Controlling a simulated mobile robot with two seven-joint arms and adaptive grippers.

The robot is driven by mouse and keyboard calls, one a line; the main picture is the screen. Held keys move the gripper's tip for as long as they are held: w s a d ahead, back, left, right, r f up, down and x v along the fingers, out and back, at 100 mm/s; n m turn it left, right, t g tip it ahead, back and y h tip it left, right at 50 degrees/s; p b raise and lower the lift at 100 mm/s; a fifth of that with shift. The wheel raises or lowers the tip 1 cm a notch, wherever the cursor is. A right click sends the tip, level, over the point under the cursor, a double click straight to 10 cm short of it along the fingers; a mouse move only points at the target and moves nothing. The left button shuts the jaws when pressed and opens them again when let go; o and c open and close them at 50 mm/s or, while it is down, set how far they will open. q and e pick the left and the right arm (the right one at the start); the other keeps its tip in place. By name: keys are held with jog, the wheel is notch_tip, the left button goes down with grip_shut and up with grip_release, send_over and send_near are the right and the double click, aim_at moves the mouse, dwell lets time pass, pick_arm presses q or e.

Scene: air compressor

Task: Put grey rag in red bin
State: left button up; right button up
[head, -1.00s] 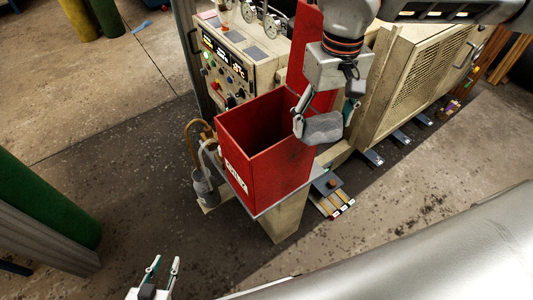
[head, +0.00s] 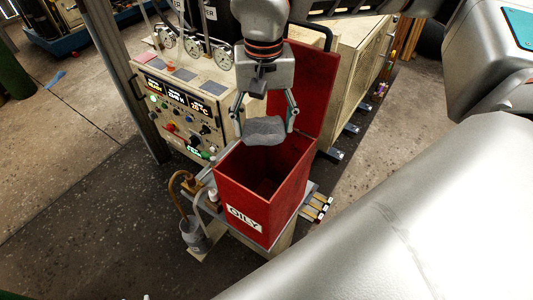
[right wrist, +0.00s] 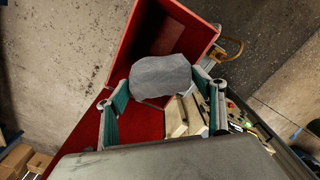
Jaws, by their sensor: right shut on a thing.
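The grey rag (head: 264,131) is a soft lump held between the fingers of my right gripper (head: 265,117), above the back part of the red bin's opening. In the right wrist view the rag (right wrist: 160,82) sits between the two fingers, with the bin's dark inside beyond it. The red bin (head: 235,192) stands upright with an "OILY" label on its front, and its red lid (head: 315,92) is raised at the back. The bin's floor is too dark to make out. My left gripper does not show clearly in the head view.
A beige control panel (head: 190,103) with knobs, displays and gauges stands behind and left of the bin. A small grey cup (head: 194,236) with hoses is at the bin's left. A beige vented cabinet (head: 352,60) stands behind the lid. Open floor lies at the left.

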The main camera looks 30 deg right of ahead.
jog(key=r+m, duration=0.1)
jog(key=r+m+p, duration=0.2)
jog(key=m, duration=0.1)
jog(key=shift+w+d, duration=0.2)
jog(key=shift+w, duration=0.1)
jog(key=shift+d+r+m+p, duration=0.15)
jog(key=shift+r+m+p, duration=0.25)
jog(key=shift+m, duration=0.5)
jog(key=shift+d+r+m+p, duration=0.25)
jog(key=shift+m+p, duration=0.2)
jog(key=shift+m, duration=0.45)
jog(key=shift+f+m+b, duration=0.3)
jog(key=shift+f+b, duration=0.1)
jog(key=shift+f, duration=0.1)
notch_tip(320, 180, down, 4)
jog(key=b, duration=0.3)
jog(key=shift+r, duration=0.1)
jog(key=shift+f+b, duration=0.5)
jog(key=shift+f, duration=0.2)
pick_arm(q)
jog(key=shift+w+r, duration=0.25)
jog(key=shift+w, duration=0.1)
